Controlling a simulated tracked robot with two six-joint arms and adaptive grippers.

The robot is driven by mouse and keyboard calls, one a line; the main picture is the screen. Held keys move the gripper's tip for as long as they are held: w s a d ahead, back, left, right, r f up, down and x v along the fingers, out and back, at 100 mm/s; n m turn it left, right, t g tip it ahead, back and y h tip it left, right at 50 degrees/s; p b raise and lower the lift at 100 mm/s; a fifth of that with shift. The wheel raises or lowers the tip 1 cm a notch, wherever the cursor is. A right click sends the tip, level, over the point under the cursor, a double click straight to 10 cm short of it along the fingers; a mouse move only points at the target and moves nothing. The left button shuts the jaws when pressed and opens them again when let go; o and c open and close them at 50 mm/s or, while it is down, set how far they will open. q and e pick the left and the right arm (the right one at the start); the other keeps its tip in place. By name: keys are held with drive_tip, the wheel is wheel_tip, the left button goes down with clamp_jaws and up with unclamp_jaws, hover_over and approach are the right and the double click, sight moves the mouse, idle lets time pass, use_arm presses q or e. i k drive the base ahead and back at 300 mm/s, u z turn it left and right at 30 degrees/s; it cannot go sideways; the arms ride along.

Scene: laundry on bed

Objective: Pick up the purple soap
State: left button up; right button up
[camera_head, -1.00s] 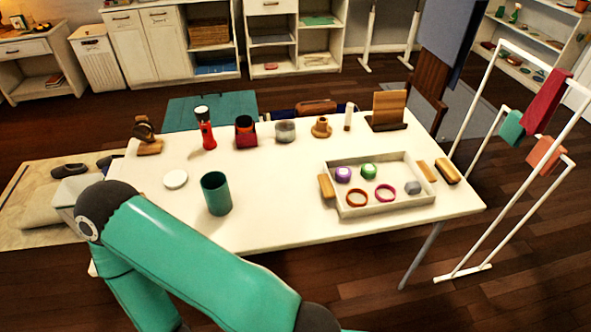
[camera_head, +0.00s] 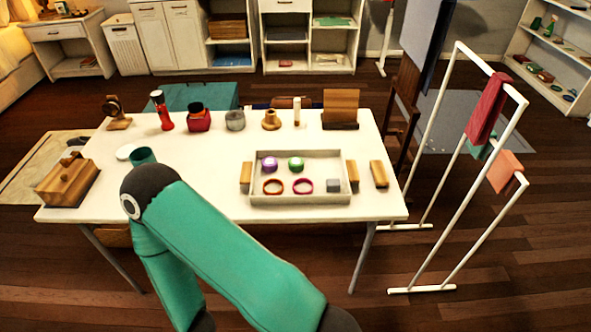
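The purple soap (camera_head: 270,163) is a small round purple piece with a pale top. It lies in the back left part of a shallow whitish tray (camera_head: 300,203) on the white table (camera_head: 215,185). A round green piece (camera_head: 296,164) lies just to its right. A brown ring, a crimson ring (camera_head: 303,186) and a grey block (camera_head: 334,185) lie in the front part of the tray. A teal arm of mine crosses the lower left in front of the table. Neither gripper shows, so nothing is seen touching the soap.
Wooden blocks (camera_head: 379,174) stand beside the tray on both sides. A wooden box (camera_head: 68,181) stands at the table's left end. A red pepper mill (camera_head: 162,111) and several small items line the back edge. A white rack (camera_head: 429,150) with cloths stands right of the table.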

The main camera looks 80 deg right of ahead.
sight(270, 165)
drive_tip(key=z, duration=0.7)
drive_tip(key=k, duration=0.1)
drive_tip(key=z, duration=0.9)
drive_tip(key=i, duration=0.7)
drive_tip(key=u, duration=0.2)
drive_tip(key=k, duration=0.9)
drive_tip(key=z, duration=0.2)
drive_tip(key=i, duration=0.85)
drive_tip(key=u, duration=0.1)
